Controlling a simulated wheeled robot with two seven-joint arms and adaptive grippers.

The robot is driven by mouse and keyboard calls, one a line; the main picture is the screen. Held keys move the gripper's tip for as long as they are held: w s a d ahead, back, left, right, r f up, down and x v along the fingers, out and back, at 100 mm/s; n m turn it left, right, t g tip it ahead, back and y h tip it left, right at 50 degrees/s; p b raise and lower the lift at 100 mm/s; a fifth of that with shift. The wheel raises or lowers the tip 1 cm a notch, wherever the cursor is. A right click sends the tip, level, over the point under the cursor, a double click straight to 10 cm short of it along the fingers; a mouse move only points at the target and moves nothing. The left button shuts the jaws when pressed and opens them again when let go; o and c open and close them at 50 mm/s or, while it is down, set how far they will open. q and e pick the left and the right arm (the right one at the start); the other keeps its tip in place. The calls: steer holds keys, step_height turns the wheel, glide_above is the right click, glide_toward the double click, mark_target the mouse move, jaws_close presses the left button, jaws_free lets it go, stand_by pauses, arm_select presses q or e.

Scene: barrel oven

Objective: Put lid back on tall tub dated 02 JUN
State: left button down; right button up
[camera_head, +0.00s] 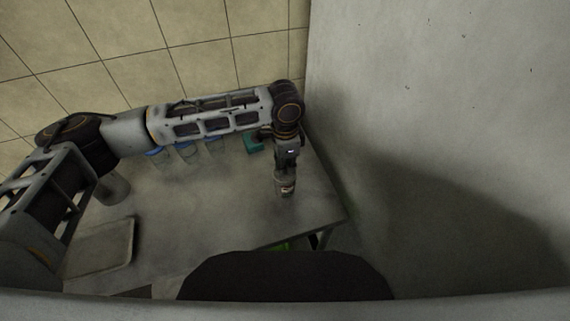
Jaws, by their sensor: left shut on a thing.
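Several clear tubs with blue tops stand in a row at the back of the table, partly behind my left arm: a left tub (160,157), a middle tub (189,153) and a right tub (215,148). Their date labels cannot be read, so I cannot tell which is dated 02 JUN. My left gripper (285,190) points down over the right part of the table, to the right of the tubs. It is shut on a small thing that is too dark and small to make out. No loose lid can be made out. My right gripper is not in view.
A teal object (252,145) sits at the back, right of the tubs. A grey cylinder (115,190) and a shallow tray (131,245) are on the left. The table (210,215) is bare in the middle. A grey wall (430,120) rises beyond its right edge.

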arm_select(q)
steer(key=shift+f+p, duration=0.1)
steer(key=shift+p, duration=0.9)
stand_by(1.4)
stand_by(0.4)
steer(key=c, duration=1.5)
jaws_free()
steer(key=shift+o, duration=0.6)
steer(key=o, duration=0.4)
